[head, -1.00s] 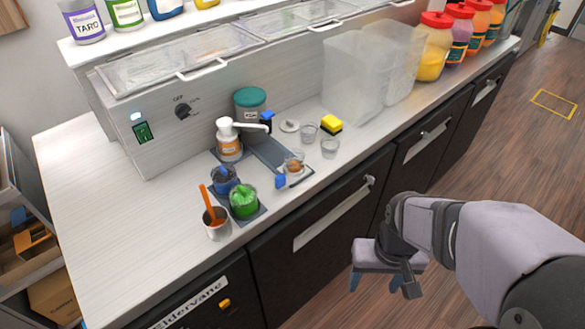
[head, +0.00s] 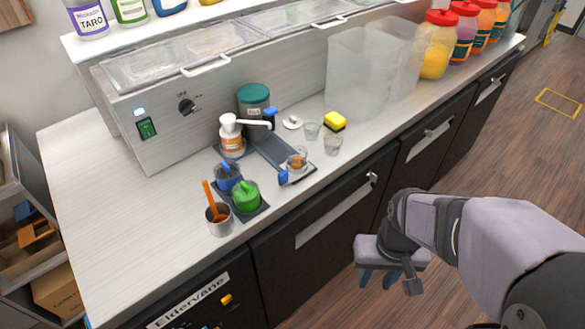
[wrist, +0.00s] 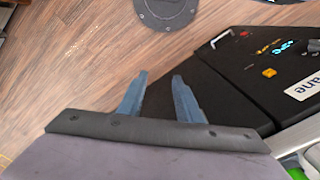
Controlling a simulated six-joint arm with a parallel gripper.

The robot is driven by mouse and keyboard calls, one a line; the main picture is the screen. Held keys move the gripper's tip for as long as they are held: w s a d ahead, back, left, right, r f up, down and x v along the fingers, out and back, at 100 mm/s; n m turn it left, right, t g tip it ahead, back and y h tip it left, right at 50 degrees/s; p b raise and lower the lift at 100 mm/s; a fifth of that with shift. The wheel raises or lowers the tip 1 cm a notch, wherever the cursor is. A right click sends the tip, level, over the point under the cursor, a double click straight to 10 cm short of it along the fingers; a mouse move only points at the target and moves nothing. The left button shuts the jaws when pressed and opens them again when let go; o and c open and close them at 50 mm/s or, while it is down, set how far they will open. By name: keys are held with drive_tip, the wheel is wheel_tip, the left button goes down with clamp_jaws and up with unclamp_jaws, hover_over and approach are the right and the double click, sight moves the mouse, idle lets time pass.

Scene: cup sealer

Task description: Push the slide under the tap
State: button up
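The slide (head: 295,174) is a small plate on a dark track (head: 272,152) on the counter. It is at the track's front end, with a blue knob (head: 283,177) at its front. A small clear cup (head: 297,158) with orange-brown contents sits on it. A green-lidded canister (head: 254,97) stands at the track's back end, with a blue tap (head: 270,113) at its side. A white pump spout partly hides that area. My gripper (head: 377,282) is empty and partly open, in front of the cabinets and below the counter top. Its two blue fingers also show apart in the wrist view (wrist: 159,76).
A white pump bottle (head: 231,137) stands left of the track. Blue (head: 228,177) and green (head: 246,196) containers and a metal cup with an orange handle (head: 219,219) stand front left. Clear cups (head: 333,145) and a yellow sponge (head: 335,121) lie right. The left counter is clear.

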drive_tip(key=w+a+r+m+p, duration=0.2)
drive_tip(key=w+a+r, duration=0.2)
drive_tip(key=w, duration=0.2)
drive_tip(key=w+a+r+m+p, duration=0.2)
drive_tip(key=w+a+r, duration=0.15)
drive_tip(key=w, duration=0.35)
wheel_tip(320, 180, up, 7)
drive_tip(key=m+p, duration=0.4)
drive_tip(key=m, duration=0.1)
hover_over(283, 172)
drive_tip(key=shift+f, duration=0.2)
drive_tip(key=shift+s+f+p, duration=0.1)
drive_tip(key=shift+f+p, duration=0.95)
drive_tip(key=shift+f, duration=2.6)
clamp_jaws()
